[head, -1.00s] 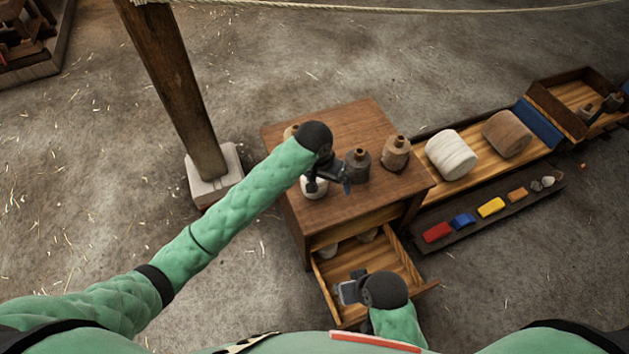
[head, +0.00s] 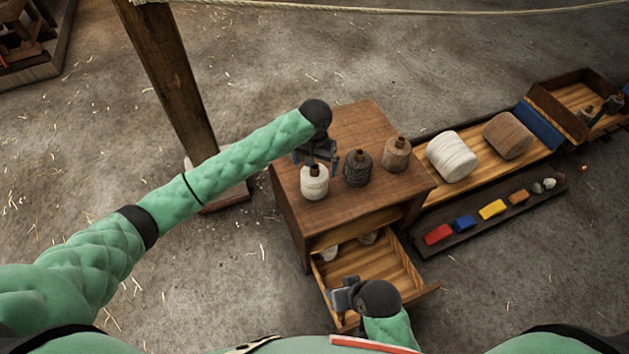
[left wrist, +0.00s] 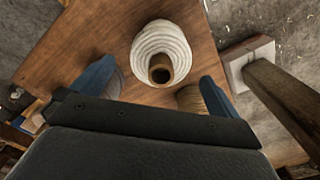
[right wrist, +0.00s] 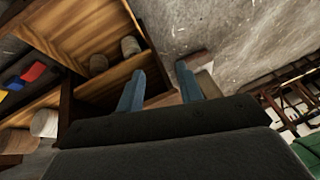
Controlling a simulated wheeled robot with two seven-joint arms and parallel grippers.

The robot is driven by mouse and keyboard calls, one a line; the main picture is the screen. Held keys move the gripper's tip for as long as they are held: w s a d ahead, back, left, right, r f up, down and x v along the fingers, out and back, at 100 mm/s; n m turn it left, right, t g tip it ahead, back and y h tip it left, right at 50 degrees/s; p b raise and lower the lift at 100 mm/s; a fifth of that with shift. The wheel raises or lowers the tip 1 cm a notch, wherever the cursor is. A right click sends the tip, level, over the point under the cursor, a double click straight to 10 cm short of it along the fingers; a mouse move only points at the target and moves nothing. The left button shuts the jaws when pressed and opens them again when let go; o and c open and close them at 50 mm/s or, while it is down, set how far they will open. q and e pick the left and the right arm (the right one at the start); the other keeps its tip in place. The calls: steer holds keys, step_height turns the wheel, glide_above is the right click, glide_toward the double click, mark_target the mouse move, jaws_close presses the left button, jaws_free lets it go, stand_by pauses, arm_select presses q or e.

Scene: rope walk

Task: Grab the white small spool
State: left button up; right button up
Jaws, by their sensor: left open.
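The small white spool (head: 314,184) stands upright on the wooden cabinet top, near its left front edge. My left gripper (head: 317,152) is open and empty, just behind and above the spool in the head view. In the left wrist view the spool (left wrist: 162,42) shows its cardboard core and lies ahead of the two spread blue fingers (left wrist: 160,88), roughly centred between them. My right gripper (head: 345,297) is over the open drawer. Its blue fingers (right wrist: 163,90) stand apart with nothing between them.
A dark grey spool (head: 358,169) and a tan spool (head: 396,155) stand right of the white one. Another tan spool (left wrist: 191,99) is near a left finger. The open drawer (head: 400,265) holds pale items. A wooden post (head: 170,80) rises at left.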

mark_target(315, 173)
arm_select(q)
step_height(315, 173, down, 4)
steer(key=shift+w+f, duration=0.1)
steer(key=shift+w, duration=0.05)
steer(key=shift+f, duration=0.45)
arm_select(e)
steer(key=r, duration=0.3)
steer(key=shift+w+d, duration=0.25)
steer(key=shift+w, duration=0.05)
arm_select(q)
steer(key=c, duration=1.2)
arm_select(e)
steer(key=shift+s+f, duration=0.35)
steer(key=shift+s, duration=0.1)
